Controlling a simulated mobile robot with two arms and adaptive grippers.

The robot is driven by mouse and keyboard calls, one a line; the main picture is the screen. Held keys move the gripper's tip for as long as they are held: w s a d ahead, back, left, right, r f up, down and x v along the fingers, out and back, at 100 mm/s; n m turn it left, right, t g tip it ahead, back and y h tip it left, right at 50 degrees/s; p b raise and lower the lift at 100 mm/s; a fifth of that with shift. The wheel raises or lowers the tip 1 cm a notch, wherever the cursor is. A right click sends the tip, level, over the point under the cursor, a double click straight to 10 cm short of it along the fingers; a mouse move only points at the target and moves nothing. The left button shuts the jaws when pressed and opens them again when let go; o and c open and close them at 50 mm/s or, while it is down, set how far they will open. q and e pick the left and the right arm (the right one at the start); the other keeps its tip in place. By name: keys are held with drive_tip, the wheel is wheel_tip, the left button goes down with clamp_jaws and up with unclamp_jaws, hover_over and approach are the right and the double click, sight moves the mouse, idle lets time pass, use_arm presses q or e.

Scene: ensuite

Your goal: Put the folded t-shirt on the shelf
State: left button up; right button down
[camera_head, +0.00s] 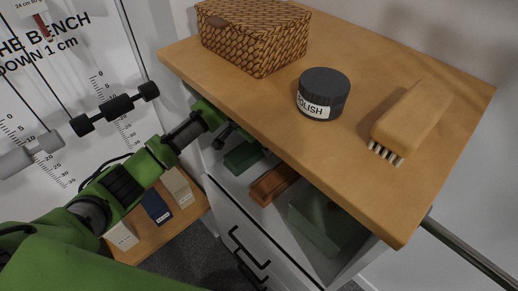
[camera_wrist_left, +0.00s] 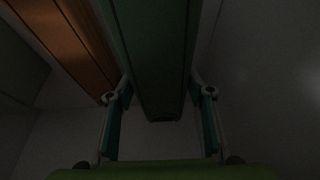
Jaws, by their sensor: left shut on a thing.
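My left gripper (camera_head: 228,136) reaches into the open space under the wooden top. In the left wrist view, the fingers of the left gripper (camera_wrist_left: 159,118) are on both sides of a long dark green thing (camera_wrist_left: 154,60), shut on it. In the head view a dark green thing (camera_head: 242,157) lies just by the gripper, on the shelf (camera_head: 238,178). I cannot tell for sure whether it is the folded t-shirt. The wrist view is very dark. My right gripper is not in view.
A brown block-like thing (camera_head: 273,184) and a larger dark green box-like thing (camera_head: 318,222) share the shelf space. On the wooden top (camera_head: 250,105) are a woven basket (camera_head: 255,38), a polish tin (camera_head: 323,94) and a brush (camera_head: 412,118). Drawers are below.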

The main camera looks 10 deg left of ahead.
sight(254, 145)
use_arm(q)
wheel_tip(254, 145, down, 3)
drive_tip(key=shift+s+p, duration=0.1)
drive_tip(key=shift+p, duration=0.2)
drive_tip(key=shift+w+d+f, duration=0.1)
drive_tip(key=shift+w+f, duration=0.15)
drive_tip(key=shift+f, duration=0.4)
drive_tip(key=shift+f, duration=0.1)
drive_tip(key=o, duration=1.2)
drive_tip(key=shift+v, duration=3.9)
